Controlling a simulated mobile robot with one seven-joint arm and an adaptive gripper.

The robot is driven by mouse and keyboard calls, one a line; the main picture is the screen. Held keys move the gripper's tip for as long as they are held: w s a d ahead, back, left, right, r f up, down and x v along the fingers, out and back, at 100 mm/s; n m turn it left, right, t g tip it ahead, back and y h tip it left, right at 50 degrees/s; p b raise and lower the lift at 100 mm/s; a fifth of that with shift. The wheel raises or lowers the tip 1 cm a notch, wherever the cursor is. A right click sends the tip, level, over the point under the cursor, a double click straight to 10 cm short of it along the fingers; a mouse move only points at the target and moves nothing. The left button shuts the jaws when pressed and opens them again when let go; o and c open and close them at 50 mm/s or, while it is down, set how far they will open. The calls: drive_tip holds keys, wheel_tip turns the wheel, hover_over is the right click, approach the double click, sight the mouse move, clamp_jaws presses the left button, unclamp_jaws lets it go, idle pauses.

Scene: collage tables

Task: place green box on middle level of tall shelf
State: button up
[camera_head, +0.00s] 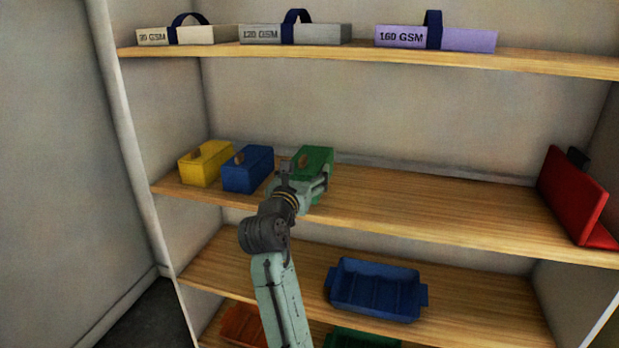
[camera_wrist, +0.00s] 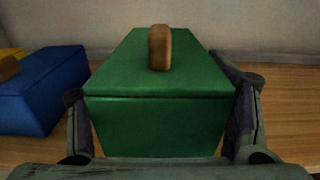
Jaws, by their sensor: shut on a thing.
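The green box (camera_head: 315,158), with a brown knob on top, is at the middle level of the tall shelf (camera_head: 420,205), right of the blue box. In the wrist view the green box (camera_wrist: 160,110) fills the middle, upright, with a finger against each side. My gripper (camera_head: 306,188) is shut on it; it also shows in the wrist view (camera_wrist: 165,120). The box appears to be at the board's surface; I cannot tell whether its underside touches the board.
A blue box (camera_head: 248,169) and a yellow box (camera_head: 206,163) stand just left. A red bookend-like object (camera_head: 572,195) stands at the far right. The board between is clear. A blue tray (camera_head: 376,290) lies below; labelled paper packs (camera_head: 436,38) lie above.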

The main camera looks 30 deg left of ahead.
drive_tip(key=x, duration=0.2)
drive_tip(key=shift+w+a, duration=0.15)
drive_tip(key=shift+w, duration=0.25)
drive_tip(key=shift+w+f+p, duration=0.1)
drive_tip(key=shift+f+p, duration=0.5)
drive_tip(key=shift+f, duration=1.25)
drive_tip(key=shift+f, duration=0.15)
drive_tip(key=o, duration=1.3)
